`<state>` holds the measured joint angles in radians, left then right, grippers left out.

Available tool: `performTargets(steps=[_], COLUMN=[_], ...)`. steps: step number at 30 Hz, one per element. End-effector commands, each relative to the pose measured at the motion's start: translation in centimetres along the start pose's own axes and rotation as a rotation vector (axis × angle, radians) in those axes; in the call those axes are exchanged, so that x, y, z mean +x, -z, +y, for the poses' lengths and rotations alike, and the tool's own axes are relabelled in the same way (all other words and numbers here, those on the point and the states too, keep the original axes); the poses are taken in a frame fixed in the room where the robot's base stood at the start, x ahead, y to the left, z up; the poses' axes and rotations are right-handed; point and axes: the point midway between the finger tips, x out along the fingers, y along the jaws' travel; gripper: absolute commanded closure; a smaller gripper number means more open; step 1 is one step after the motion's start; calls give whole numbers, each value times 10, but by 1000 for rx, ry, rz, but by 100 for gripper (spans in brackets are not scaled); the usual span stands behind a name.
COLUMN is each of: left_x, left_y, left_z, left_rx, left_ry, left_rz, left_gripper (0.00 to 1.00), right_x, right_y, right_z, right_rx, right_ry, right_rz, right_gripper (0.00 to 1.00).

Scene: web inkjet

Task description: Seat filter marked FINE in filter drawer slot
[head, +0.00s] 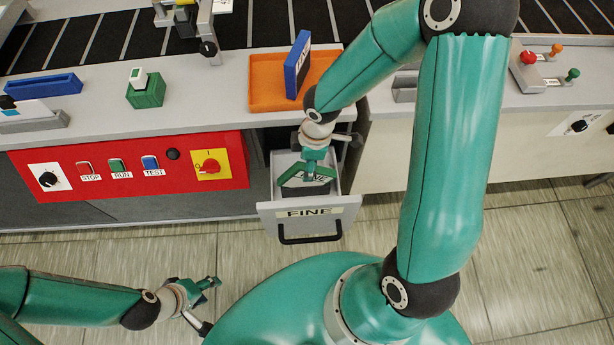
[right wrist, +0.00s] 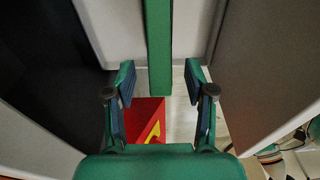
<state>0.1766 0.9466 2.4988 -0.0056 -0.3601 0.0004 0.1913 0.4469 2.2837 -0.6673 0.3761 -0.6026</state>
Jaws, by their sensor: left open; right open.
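The grey filter drawer (head: 265,208) is pulled out of the cabinet, its front labelled FINE (head: 308,212). My right gripper (head: 305,184) is inside or just above the drawer, open. In the right wrist view, a narrow green upright piece (right wrist: 158,50) reaches down between the two open fingers of my right gripper (right wrist: 160,105), apart from both. It may be the filter's edge; no marking on it is readable. A blue framed panel (head: 298,66) stands upright in the orange tray (head: 270,82). My left gripper (head: 211,283) is open and empty, above the floor at lower left.
A red control panel (head: 130,185) with buttons and a rotary switch is left of the drawer. A green block (head: 146,92) and a blue holder (head: 45,85) sit on the counter (head: 200,107). The black drawer handle (head: 310,237) sticks out toward me.

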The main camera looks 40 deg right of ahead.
Motion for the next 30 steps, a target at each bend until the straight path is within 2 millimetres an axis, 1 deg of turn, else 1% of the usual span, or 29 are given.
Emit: performTargets(steps=[1,4,12,14,15,22,30], left_x=[5,7,7,7,7,7,7], left_y=[0,0,0,0,0,0,0], left_z=[-2,-3,-2,-2,-2,-2,-2], left_rx=[0,0,0,0,0,0,0], left_ry=[0,0,0,0,0,0,0], left_rz=[0,0,0,0,0,0,0], left_gripper=[51,51,51,51,51,51,51], right_x=[10,19,20,20,20,20,20], right_y=[-1,-1,0,0,0,0,0], right_z=[0,0,0,0,0,0,0], right_rx=[1,0,2,2,1,1,1], right_ry=[2,1,-2,-2,-2,-1,-2], right_rz=[-1,-1,1,1,1,0,1], right_gripper=[46,46,46,54,61,99,100])
